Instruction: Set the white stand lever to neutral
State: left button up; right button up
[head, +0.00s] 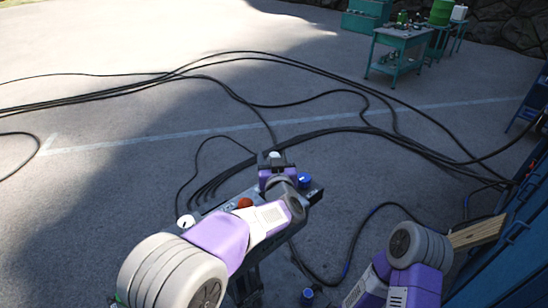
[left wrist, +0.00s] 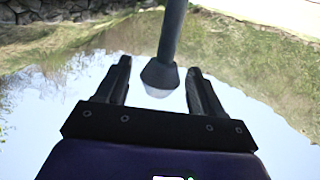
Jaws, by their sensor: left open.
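A dark control stand (head: 214,208) with several coloured knobs stands in the middle of the head view, partly hidden by my left arm. A white knob (head: 185,221) is at its left end, with a red one (head: 244,203) and a blue one (head: 305,180) to the right. My left gripper (head: 272,163) is over the stand's far side, with a pale tip showing at it. In the left wrist view, the open fingers of this gripper (left wrist: 160,68) are either side of a dark lever (left wrist: 169,45) with a pale end. I cannot tell its setting. My right gripper is out of view.
Black cables (head: 300,134) run over the ground behind and beside the stand. A blue structure (head: 515,255) with a wooden plank (head: 477,232) is at right. A green workbench (head: 398,55) stands far back. The ground at left is mostly open.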

pick_arm(q)
jog(key=s, duration=0.7)
jog(key=shift+d+r+b, duration=0.3)
jog(key=shift+r+b, duration=0.1)
jog(key=shift+b, duration=0.05)
